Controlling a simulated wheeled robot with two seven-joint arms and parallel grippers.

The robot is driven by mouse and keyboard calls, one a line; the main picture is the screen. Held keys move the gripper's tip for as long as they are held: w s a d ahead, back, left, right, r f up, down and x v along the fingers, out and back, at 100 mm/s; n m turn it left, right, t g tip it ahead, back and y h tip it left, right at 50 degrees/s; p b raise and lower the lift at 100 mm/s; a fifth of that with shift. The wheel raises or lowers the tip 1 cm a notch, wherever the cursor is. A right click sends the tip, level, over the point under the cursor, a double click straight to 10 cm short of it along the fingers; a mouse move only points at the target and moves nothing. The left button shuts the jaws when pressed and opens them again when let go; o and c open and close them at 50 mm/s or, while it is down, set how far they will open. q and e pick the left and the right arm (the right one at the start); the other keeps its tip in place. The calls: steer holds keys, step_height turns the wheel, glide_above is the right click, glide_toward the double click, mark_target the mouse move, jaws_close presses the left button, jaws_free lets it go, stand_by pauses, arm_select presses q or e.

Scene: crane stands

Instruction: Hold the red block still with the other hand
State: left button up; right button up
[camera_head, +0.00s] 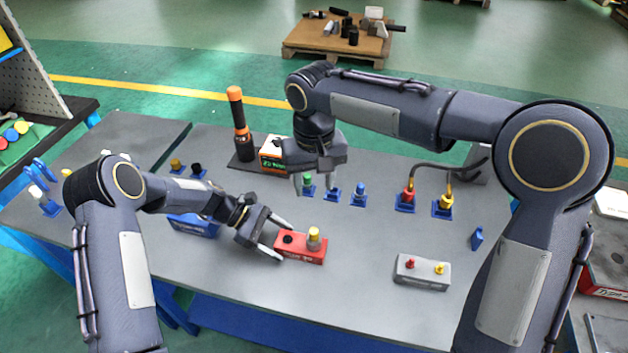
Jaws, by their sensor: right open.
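The red block (313,255) lies on the grey table near its middle. A yellow-topped peg (314,236) stands in its right part, and a dark hole shows at its left. My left gripper (285,241) is at the block's left end, its fingers spread apart, one on the far side and one on the near side. I cannot tell whether they touch the block. My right gripper (313,189) is open, pointing down behind the block, close to a green-topped peg (308,181). Its fingers partly hide what is there.
Blue-based pegs (359,195) stand right of my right gripper. Red and yellow connectors (407,198) with black cable stand farther right. A grey block (422,271) with two small knobs lies front right. An orange-and-black tool (240,125) stands upright at the back. The front middle table is clear.

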arm_select(q)
steer(key=shift+o, duration=0.3)
steer(key=shift+a, duration=0.1)
steer(key=v, duration=1.2)
steer(key=s+a+r+m+t+y, duration=0.2)
steer(key=s+r+m, duration=0.1)
steer(key=s+r, duration=0.4)
steer(key=s+a+r+m+t+y, duration=0.25)
steer(key=s+r, duration=0.25)
steer(key=r, duration=0.5)
arm_select(e)
steer(key=s+d+r+m+t+y, duration=0.15)
steer(key=s+d+r, duration=0.25)
steer(key=s+d, duration=0.75)
arm_select(q)
steer(key=s+m+t+y, duration=0.2)
steer(key=s+m+t, duration=0.2)
steer(key=s, duration=1.3)
steer(key=m, duration=0.3)
steer(key=shift+t, duration=0.35)
arm_select(e)
steer(key=s+d+f+m+t+y, duration=0.2)
steer(key=s+d+f+t, duration=0.2)
steer(key=s, duration=0.7)
steer(key=shift+s+d+f+m, duration=0.2)
steer(key=shift+d+f+m, duration=0.2)
steer(key=shift+d, duration=0.6)
arm_select(q)
steer(key=shift+a+r, duration=0.1)
steer(key=shift+a, duration=0.05)
